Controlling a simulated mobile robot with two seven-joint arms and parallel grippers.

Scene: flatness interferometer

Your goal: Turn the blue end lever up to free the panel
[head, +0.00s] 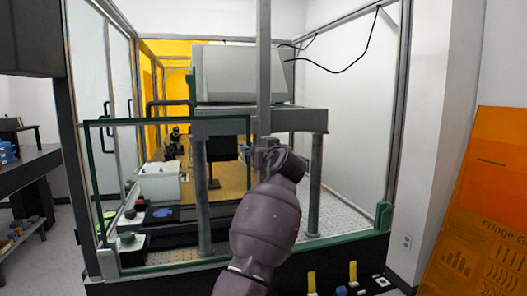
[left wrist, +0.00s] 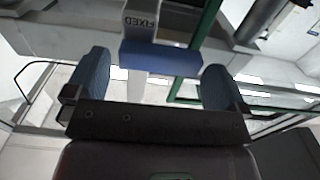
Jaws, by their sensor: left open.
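A blue lever (left wrist: 160,58) shows in the left wrist view as a short blue block across a pale post (left wrist: 141,20) marked FIXED, which reads upside down there. My left gripper (left wrist: 155,72) is open, with one blue finger on each side of the lever and visible gaps on both sides. In the head view my left arm reaches up the middle and largely hides its gripper (head: 268,154) and the lever. The green-framed clear panel (head: 160,121) stands at the front of the enclosure. My right gripper is not in view.
A grey box-shaped unit (head: 240,75) sits on a bridge with grey columns (head: 202,200) inside the enclosure. A dark side table (head: 30,165) is far left; an orange board (head: 490,200) leans at right.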

